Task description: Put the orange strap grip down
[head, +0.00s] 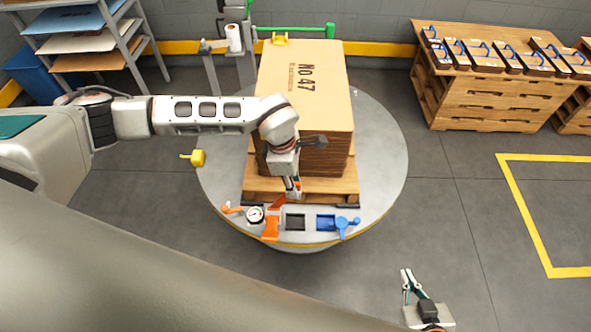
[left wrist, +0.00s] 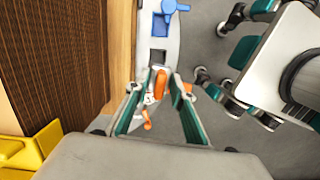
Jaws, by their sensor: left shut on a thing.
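My left gripper (head: 289,190) is above the front rim of the round turntable, in front of the carton stack. It is shut on the orange strap grip (left wrist: 160,84), which shows between the fingertips in the left wrist view. The head view shows the grip (head: 278,201) just below the fingers, close above an orange holder (head: 271,228) on the rim. Whether grip and holder touch is unclear. My right gripper (head: 408,283) is low at the bottom right, away from the turntable; its finger gap is unclear.
A gauge (head: 255,215) and an orange lever (head: 230,208) sit left of the holder. A dark slot (head: 295,222) and a blue handle (head: 343,226) sit right. The carton stack (head: 305,90) stands on a pallet (head: 257,188) close behind.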

